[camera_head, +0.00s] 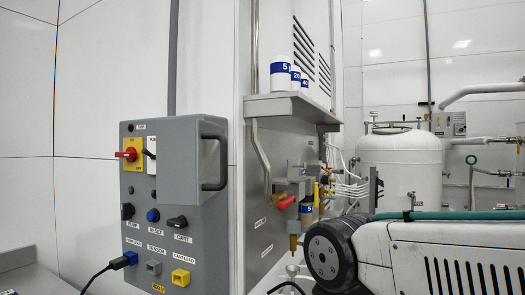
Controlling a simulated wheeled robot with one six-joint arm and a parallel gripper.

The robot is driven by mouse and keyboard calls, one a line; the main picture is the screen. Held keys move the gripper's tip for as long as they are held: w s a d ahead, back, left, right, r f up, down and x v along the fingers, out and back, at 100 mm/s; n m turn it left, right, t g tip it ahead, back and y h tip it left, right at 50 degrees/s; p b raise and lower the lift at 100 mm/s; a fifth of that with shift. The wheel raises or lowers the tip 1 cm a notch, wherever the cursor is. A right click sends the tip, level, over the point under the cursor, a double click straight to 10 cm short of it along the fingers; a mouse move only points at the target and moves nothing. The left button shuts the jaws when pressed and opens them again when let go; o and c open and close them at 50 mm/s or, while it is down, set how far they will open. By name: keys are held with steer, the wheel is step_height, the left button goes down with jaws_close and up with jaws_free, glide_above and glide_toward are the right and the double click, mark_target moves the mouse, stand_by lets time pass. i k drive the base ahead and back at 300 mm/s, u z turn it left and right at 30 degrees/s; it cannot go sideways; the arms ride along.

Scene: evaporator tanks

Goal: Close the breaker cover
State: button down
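A grey control panel (140,212) stands at the left, with switches and sockets on its face. A grey box-like cover (180,165) with a black bar handle (222,162) projects from its upper right part. The cover hides part of a white label and the panel face behind it. I cannot tell exactly how far it is swung open. My gripper is not in view; only a white arm link and a dark round joint of mine show at the lower right, apart from the panel.
A red and yellow switch (131,154) sits left of the cover. A black cable (95,280) plugs into the panel's lower left. A metal shelf (285,105) with white bottles juts out right of the panel. A white tank (400,170) and pipes stand behind.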

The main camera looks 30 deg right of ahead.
mark_target(176, 139)
steer(key=z, duration=0.45)
steer(key=k, duration=0.85)
steer(key=u, duration=0.4)
